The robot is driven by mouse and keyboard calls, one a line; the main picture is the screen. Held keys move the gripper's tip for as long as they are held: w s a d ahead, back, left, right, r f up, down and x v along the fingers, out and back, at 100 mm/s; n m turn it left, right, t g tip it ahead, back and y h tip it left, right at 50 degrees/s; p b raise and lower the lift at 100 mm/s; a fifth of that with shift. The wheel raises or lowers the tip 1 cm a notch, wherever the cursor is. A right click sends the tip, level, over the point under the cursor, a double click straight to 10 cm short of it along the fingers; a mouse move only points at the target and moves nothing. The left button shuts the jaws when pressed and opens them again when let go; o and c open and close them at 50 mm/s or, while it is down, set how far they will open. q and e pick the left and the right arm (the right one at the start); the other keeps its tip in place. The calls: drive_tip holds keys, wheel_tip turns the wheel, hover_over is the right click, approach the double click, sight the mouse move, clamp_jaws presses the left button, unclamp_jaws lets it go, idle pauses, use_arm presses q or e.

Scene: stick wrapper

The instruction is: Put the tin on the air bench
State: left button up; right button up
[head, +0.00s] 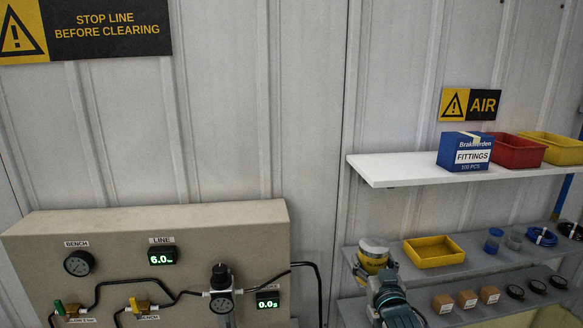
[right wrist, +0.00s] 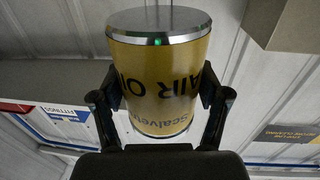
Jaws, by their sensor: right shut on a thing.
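The tin (head: 373,258) is yellow with a silver lid. In the head view it is upright at the left end of the middle grey shelf (head: 470,262); I cannot tell whether it touches it. In the right wrist view the tin (right wrist: 160,75) shows upside down, with "AIR OIL" lettering, between both fingers. My right gripper (head: 385,278) is shut on it, and also shows in the right wrist view (right wrist: 158,105). An "AIR" sign (head: 470,104) hangs above the shelves. No surface is labelled air bench. My left gripper is out of view.
A white upper shelf (head: 400,170) holds a blue fittings box (head: 466,151), a red bin (head: 517,151) and a yellow bin (head: 556,148). A yellow tray (head: 434,252) stands right of the tin. Small boxes (head: 467,299) sit lower. A gauge panel (head: 200,228) is left.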

drive_tip(key=s+f, duration=0.2)
drive_tip(key=f, duration=0.8)
drive_tip(key=s+f, duration=0.3)
drive_tip(key=f, duration=0.7)
drive_tip(key=s+f+b, duration=0.1)
drive_tip(key=s+f, duration=0.9)
drive_tip(key=f, duration=0.3)
drive_tip(key=shift+s+f+h+b, duration=0.25)
drive_tip(key=shift+h+b, duration=0.05)
